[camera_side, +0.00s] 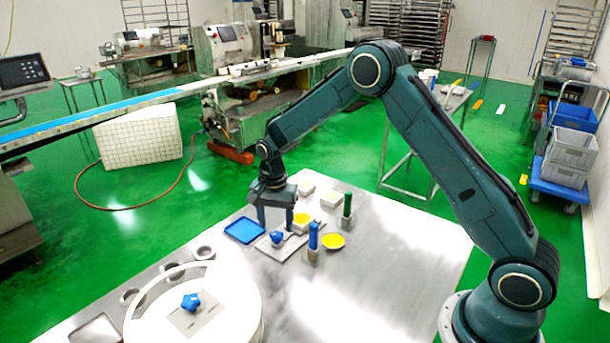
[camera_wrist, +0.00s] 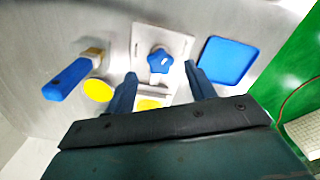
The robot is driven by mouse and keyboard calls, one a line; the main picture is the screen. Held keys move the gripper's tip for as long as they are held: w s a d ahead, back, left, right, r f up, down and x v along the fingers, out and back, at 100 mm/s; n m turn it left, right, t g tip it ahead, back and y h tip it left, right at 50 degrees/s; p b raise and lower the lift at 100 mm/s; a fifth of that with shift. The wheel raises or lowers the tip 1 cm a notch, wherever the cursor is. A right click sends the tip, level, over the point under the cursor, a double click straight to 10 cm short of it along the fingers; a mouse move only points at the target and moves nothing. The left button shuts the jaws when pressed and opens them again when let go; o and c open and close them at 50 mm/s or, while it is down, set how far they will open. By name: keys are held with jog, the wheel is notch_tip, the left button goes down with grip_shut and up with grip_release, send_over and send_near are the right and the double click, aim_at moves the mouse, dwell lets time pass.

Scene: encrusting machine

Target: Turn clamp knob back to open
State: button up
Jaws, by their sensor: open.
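A blue star-shaped knob (camera_side: 277,238) sits on a pale flat plate (camera_side: 262,246) on the metal table; it also shows in the wrist view (camera_wrist: 159,60), on the plate (camera_wrist: 178,44). My gripper (camera_side: 276,226) is open and points down, right by this knob in the side view. In the wrist view my gripper (camera_wrist: 160,73) has its two fingers apart, with the knob appearing between and just beyond the tips. I cannot tell whether a finger touches it. A second blue star knob (camera_side: 191,301) sits on a white round housing (camera_side: 240,292) at the front left.
A blue tray (camera_side: 245,231) lies left of the plate. The table's right side is clear.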

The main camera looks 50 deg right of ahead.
aim_at(277, 238)
jog(key=shift+f, duration=1.5)
jog(key=shift+c, duration=0.2)
jog(key=c, duration=0.9)
